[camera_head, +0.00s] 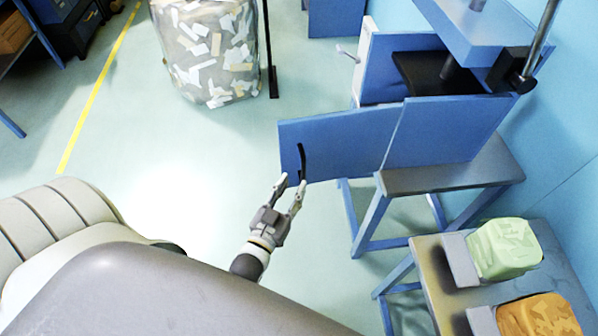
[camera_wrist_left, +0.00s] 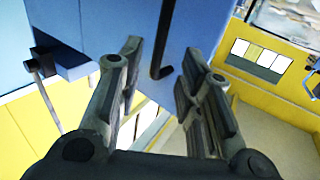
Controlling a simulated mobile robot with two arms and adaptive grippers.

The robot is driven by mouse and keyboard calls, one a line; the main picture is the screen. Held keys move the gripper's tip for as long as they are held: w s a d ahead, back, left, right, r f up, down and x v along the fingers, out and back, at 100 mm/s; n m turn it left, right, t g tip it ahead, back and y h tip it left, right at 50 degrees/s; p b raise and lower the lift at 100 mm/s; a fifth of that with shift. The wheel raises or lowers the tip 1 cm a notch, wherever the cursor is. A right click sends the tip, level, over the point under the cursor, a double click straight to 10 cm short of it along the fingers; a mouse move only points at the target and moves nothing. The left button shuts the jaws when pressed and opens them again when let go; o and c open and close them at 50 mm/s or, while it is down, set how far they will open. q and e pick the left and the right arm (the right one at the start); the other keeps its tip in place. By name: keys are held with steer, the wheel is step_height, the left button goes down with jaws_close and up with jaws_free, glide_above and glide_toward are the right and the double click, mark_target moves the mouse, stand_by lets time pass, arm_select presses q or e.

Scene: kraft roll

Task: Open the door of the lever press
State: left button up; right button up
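The lever press (camera_head: 440,135) is blue and stands on a grey-topped stand at the right of the head view. Its blue door (camera_head: 345,140) juts out to the left from the press body, at an angle to the side panel, so it stands open. A black bar handle (camera_head: 301,160) is on the door near its free edge; it also shows in the left wrist view (camera_wrist_left: 164,40). My left gripper (camera_head: 291,183) is open at the handle's lower end. In the left wrist view the handle hangs between its spread fingers (camera_wrist_left: 160,55), with gaps either side. My right gripper is not visible.
A clear bag of paper scraps (camera_head: 215,50) stands at the back, beside a black post (camera_head: 268,50). A side table (camera_head: 432,285) at lower right holds a green block (camera_head: 505,248) and an orange block (camera_head: 540,315). The floor left of the door is clear.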

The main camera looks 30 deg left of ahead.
arm_select(q)
steer(key=shift+s+d, duration=0.2)
steer(key=shift+s, duration=2.1)
steer(key=s+d+f+m+g+h, duration=0.1)
steer(key=s+d+f+g, duration=0.15)
steer(key=f, duration=0.75)
steer(key=s+d+f+g+h+b, duration=0.1)
steer(key=s+f+g, duration=0.3)
steer(key=f, duration=0.6)
steer(key=s+d+f+m+g+h, duration=0.1)
steer(key=s+d+f+g, duration=0.15)
steer(key=f, duration=0.65)
steer(key=s+a+f+g, duration=0.3)
steer(key=s+f, duration=0.4)
steer(key=s, duration=0.3)
steer(key=s+a+f+m+g+y, duration=0.1)
steer(key=s+a+f+g, duration=0.2)
steer(key=s, duration=0.7)
step_height(320, 180, down, 4)
steer(key=shift+s+a+r+g+b, duration=0.15)
steer(key=shift+s+g+b, duration=0.2)
steer(key=shift+g, duration=0.65)
steer(key=shift+w+m, duration=0.1)
steer(key=shift+m, duration=0.2)
